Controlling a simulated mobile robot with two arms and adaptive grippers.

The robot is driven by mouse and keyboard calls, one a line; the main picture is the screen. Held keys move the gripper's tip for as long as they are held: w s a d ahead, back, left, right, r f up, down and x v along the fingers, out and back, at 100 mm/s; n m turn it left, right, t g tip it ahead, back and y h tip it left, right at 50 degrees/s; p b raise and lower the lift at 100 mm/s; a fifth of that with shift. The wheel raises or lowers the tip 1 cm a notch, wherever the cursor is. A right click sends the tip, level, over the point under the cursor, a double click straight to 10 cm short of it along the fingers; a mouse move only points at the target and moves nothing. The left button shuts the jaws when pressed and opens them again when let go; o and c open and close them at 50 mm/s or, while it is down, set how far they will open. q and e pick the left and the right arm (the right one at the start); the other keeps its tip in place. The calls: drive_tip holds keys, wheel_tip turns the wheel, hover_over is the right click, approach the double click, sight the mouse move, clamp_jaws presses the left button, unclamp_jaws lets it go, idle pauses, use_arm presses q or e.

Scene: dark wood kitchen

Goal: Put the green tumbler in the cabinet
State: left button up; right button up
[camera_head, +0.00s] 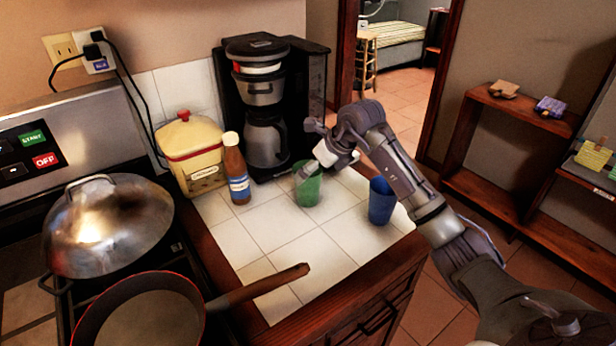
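The green tumbler (307,190) stands upright on the white tiled counter, in front of the coffee maker. My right arm reaches in from the right, and its gripper (311,168) is at the tumbler's rim. A fingertip overlaps the tumbler's mouth; I cannot tell whether the fingers are closed on its wall. The other finger is not clearly visible. My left gripper is not in view. A wooden cabinet front (345,325) with a dark handle is below the counter, seen steeply from above. I see no open cabinet.
A blue tumbler (381,203) stands right of the green one, close to my arm. A sauce bottle (236,172), a yellow canister (190,152) and the coffee maker (265,130) stand behind and left. A pan handle (262,288) juts over the counter's front. Wooden shelves (470,185) stand right.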

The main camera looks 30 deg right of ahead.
drive_tip(key=v, duration=0.8)
drive_tip(key=w+a+r+n+t+y+p, duration=0.1)
drive_tip(key=w+a+r+n+t+y, duration=0.2)
drive_tip(key=a, duration=0.5)
drive_tip(key=w+a+r+n+t+y+p, duration=0.1)
drive_tip(key=a+r+n+y, duration=0.2)
drive_tip(key=a+y, duration=0.35)
drive_tip(key=a+r+m+t+p, duration=0.2)
drive_tip(key=a+r+m+t, duration=0.15)
drive_tip(key=r+t, duration=0.7)
drive_tip(key=d+f+m+t+h+p, duration=0.15)
drive_tip(key=d+f+m+h, duration=0.45)
drive_tip(key=m+h, duration=0.8)
drive_tip(key=s+d+f+g+h+p, duration=0.1)
drive_tip(key=s+d+f+g+h, duration=0.15)
drive_tip(key=f+g, duration=0.45)
drive_tip(key=s+d+f+g+h+p, duration=0.15)
drive_tip(key=s+f+g+h, duration=0.25)
drive_tip(key=f, duration=0.4)
drive_tip(key=shift+y, duration=0.3)
drive_tip(key=shift+a+f+p+x, duration=0.1)
drive_tip(key=shift+f+p+x, duration=0.15)
drive_tip(key=shift+x, duration=1.7)
drive_tip(key=shift+a+f+p+x, duration=0.1)
drive_tip(key=shift+f+p+x, duration=0.15)
drive_tip(key=shift+x, duration=1.75)
drive_tip(key=shift+a+f+p+x, duration=0.1)
drive_tip(key=shift+f+p+x, duration=0.15)
drive_tip(key=shift+x, duration=1.7)
drive_tip(key=shift+s, duration=0.25)
